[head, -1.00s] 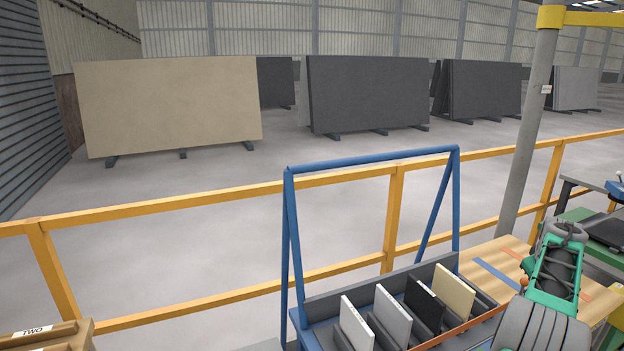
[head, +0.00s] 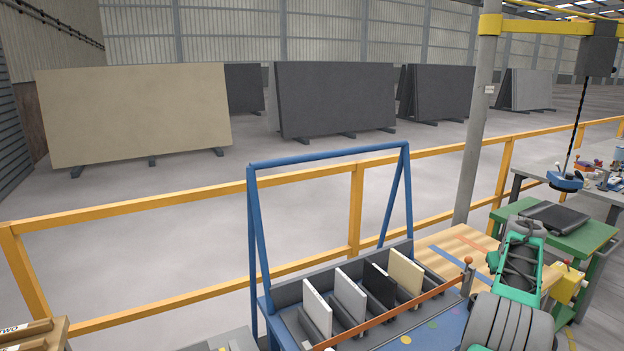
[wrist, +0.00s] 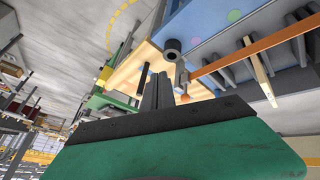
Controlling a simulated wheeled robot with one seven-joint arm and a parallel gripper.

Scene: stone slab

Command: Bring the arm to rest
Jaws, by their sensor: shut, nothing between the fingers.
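My arm (head: 520,265), with green and dark grey links, is folded at the lower right of the head view, in front of the wooden board. My gripper (wrist: 158,92) shows in the wrist view as dark fingers beyond a green and black body. The fingers are together with nothing between them. They are apart from the blue rack and the board behind them. In the head view the fingertips cannot be made out.
A blue rack (head: 330,154) holds several small stone slabs, including a white one (head: 318,305) and a cream one (head: 405,272). A wooden board (head: 440,245) adjoins it. A yellow railing (head: 180,204) and a grey post (head: 476,130) stand behind. A green table (head: 580,236) is at the right.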

